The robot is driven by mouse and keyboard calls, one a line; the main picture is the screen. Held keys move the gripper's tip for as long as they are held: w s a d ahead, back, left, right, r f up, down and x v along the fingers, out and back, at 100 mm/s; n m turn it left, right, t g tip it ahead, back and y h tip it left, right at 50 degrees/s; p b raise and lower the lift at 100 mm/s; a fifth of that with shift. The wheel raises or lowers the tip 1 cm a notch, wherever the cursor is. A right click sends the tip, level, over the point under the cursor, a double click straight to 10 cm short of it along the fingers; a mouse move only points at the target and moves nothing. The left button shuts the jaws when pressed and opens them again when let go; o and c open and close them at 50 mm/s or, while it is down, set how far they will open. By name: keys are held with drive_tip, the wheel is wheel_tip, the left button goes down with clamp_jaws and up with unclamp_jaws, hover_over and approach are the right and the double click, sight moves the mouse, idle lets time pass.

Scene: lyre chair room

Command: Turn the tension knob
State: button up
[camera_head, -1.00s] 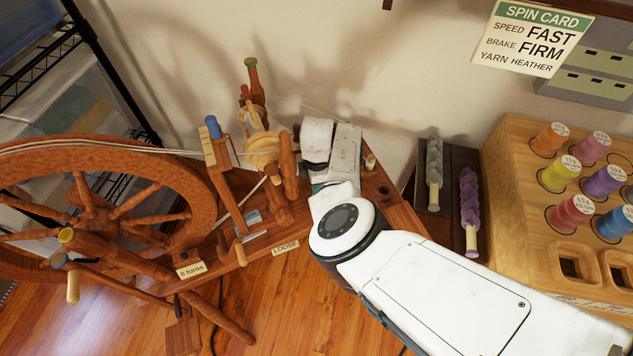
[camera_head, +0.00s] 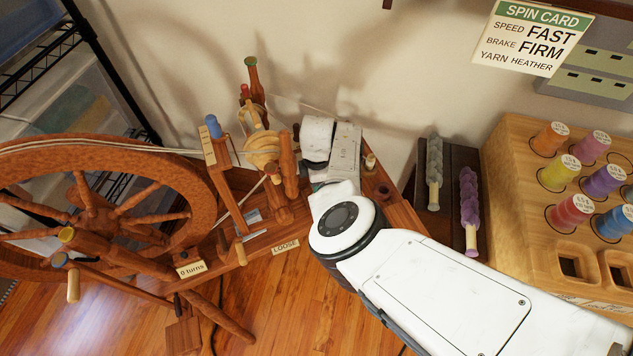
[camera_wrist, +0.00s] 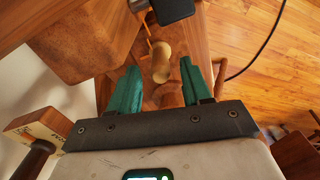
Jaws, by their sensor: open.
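The spinning wheel (camera_head: 108,150) stands at the left in the head view. A blue-topped post (camera_head: 213,127) and a small pale wooden knob (camera_head: 240,250) near the LOOSE label (camera_head: 285,246) are on its frame. I cannot tell for sure which part is the tension knob. My gripper (camera_wrist: 160,74) points down over the wheel's wooden bed, its green fingers apart. In the wrist view, a pale rounded wooden knob (camera_wrist: 161,55) lies in line with the gap between the fingers; contact cannot be told. In the head view my wrist hides the fingertips.
A label reading 0 turns (camera_head: 190,270) is on the wheel's base. A wooden rack (camera_head: 515,150) with colored spools stands at the right, beside a dark board (camera_head: 440,205) with yarn skeins. The spin card (camera_head: 532,38) says FAST, FIRM, HEATHER. Upright posts (camera_head: 287,165) crowd my gripper's left side.

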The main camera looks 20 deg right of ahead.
wheel_tip(320, 180, up, 11)
drive_tip(key=p, duration=0.4)
drive_tip(key=shift+f, duration=0.15)
